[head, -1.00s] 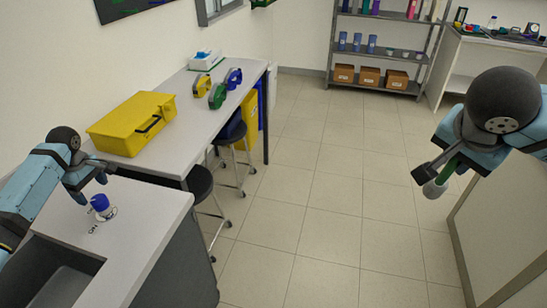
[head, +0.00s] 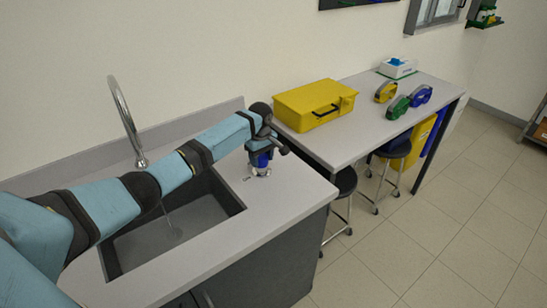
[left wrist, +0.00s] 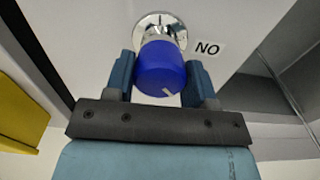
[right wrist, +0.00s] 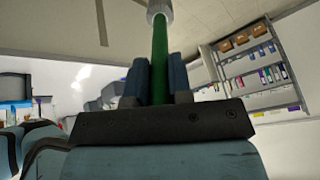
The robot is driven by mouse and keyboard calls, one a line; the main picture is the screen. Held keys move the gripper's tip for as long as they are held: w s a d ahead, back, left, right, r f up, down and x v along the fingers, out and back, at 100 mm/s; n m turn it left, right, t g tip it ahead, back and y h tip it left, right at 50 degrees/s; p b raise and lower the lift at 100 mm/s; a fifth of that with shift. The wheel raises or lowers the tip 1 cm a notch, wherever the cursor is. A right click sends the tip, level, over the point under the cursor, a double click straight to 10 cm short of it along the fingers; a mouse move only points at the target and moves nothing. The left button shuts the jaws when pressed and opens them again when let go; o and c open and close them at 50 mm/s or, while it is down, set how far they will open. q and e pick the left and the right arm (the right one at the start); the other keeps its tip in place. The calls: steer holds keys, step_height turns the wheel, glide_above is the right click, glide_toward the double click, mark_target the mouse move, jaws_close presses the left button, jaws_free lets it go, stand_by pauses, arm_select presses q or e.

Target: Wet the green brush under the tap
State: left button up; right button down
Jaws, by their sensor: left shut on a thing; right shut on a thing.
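My left gripper (head: 264,146) is shut on the blue knob (head: 262,160) on the counter. In the left wrist view the knob (left wrist: 161,68) sits between the fingers on a chrome base. My right gripper (right wrist: 157,85), outside the head view, is shut on the green brush (right wrist: 160,55), held by its handle.
A yellow toolbox (head: 314,105) and several tape dispensers stand on the side table (head: 365,135). Stools (head: 345,182) stand at its front. The floor to the right (head: 440,240) is clear. Shelves (right wrist: 262,75) show in the right wrist view.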

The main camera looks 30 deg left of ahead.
mark_target(261, 156)
arm_select(q)
steer(key=shift+r+m+p, duration=0.2)
steer(key=shift+m+p, duration=0.3)
steer(key=shift+p, duration=0.35)
arm_select(e)
steer(key=shift+r, duration=0.8)
arm_select(q)
steer(key=m+p, duration=0.3)
arm_select(e)
step_height(261, 156, up, 3)
steer(key=shift+r, duration=0.2)
arm_select(q)
steer(key=shift+m+p, duration=1.05)
steer(key=shift+m, duration=0.15)
arm_select(e)
steer(key=shift+r, duration=0.85)
arm_select(q)
steer(key=shift+f+m+p, duration=0.15)
steer(key=shift+m+p, duration=0.55)
steer(key=shift+m, duration=0.6)
arm_select(e)
steer(key=shift+r, duration=0.7)
arm_select(q)
steer(key=o, duration=0.9)
step_height(261, 156, up, 12)
steer(key=shift+b, duration=0.85)
arm_select(e)
steer(key=shift+f, duration=0.8)
